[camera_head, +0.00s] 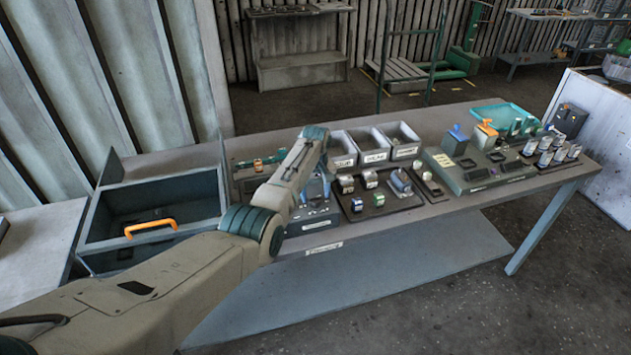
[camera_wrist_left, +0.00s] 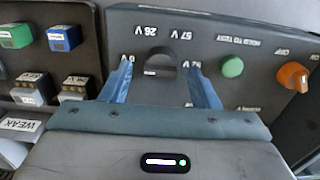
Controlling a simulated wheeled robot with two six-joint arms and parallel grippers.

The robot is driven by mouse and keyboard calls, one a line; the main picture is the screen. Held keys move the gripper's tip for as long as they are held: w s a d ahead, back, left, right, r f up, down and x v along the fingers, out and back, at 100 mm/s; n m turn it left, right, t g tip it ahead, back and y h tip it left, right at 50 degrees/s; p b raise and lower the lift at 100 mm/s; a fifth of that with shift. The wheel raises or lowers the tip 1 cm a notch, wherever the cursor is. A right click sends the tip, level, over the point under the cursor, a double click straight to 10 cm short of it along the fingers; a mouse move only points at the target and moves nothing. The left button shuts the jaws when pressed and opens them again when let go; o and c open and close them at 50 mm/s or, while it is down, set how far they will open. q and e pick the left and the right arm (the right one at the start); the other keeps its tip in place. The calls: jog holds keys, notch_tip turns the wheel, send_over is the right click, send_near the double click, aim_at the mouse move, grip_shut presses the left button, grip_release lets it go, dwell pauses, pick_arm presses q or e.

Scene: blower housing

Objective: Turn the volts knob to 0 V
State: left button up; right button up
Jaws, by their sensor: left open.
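The volts knob (camera_wrist_left: 161,60) is a dark round knob on a grey panel (camera_wrist_left: 215,28) in the left wrist view. Labels reading 26 V and 57 V are beside it; other labels are partly hidden by my fingers. A small pale mark shows on the knob's near edge. My left gripper (camera_wrist_left: 161,72) is open, with one blue finger on each side of the knob and visible gaps between. In the head view my left gripper (camera_head: 317,187) is over the panel box (camera_head: 313,219), and the arm hides the knob. My right gripper is not in view.
A green button (camera_wrist_left: 232,66) and an orange switch (camera_wrist_left: 293,76) are on the same panel. Small green and blue blocks (camera_wrist_left: 62,38) lie beside it. On the bench are an open drawer box (camera_head: 150,205), labelled bins (camera_head: 372,150) and several small devices.

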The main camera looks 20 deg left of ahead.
aim_at(316, 197)
pick_arm(q)
notch_tip(316, 197, up, 10)
jog(key=b, duration=0.2)
jog(key=shift+b, duration=0.4)
jog(key=shift+s, duration=0.1)
